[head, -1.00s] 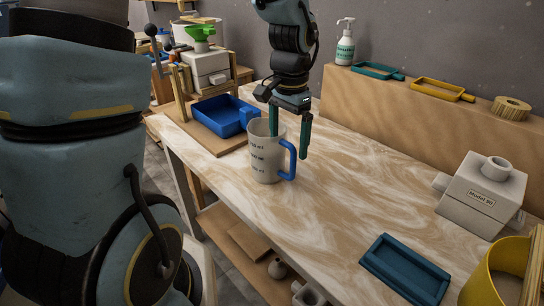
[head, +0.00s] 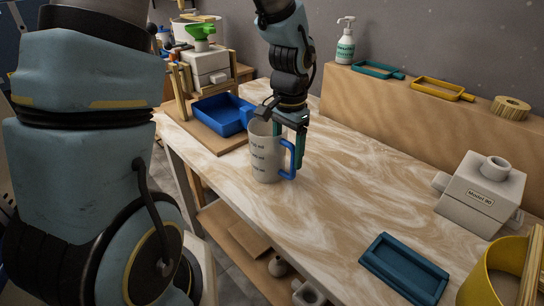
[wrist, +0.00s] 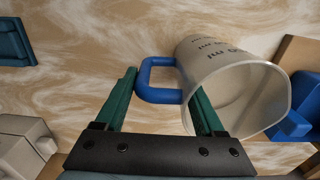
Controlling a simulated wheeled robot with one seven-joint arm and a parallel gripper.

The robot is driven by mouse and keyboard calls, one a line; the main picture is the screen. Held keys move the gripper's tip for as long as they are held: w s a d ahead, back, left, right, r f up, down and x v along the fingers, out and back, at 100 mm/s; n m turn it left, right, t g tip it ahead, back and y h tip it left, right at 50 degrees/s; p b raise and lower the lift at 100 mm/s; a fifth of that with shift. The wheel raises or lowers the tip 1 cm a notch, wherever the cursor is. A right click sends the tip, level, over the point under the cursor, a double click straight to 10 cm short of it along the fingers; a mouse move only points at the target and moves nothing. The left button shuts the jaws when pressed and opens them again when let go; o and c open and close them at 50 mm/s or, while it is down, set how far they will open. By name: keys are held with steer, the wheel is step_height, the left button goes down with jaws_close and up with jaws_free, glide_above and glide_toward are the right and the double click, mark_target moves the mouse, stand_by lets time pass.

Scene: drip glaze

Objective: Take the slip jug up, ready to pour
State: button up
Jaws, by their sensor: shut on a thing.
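The slip jug (head: 264,165) is a pale jug with dark printed marks and a blue handle (head: 290,158). It stands upright on the worktop in the head view. It also shows in the wrist view (wrist: 222,58), mouth towards the camera. My gripper (head: 289,145) is down at the jug's handle side, shut on the jug. In the wrist view its green fingers (wrist: 160,85) lie either side of the blue handle, the right one at the jug's rim. The exact contact of the fingertips is partly hidden.
A blue tray (head: 221,130) on a board stands just behind the jug. A teal tray (head: 404,269), a white mould block (head: 481,193) and a yellow bucket (head: 480,289) are at the right. The marbled worktop (head: 345,190) is clear between.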

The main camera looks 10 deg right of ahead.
jaws_close()
steer(key=shift+r, duration=0.15)
stand_by(0.5)
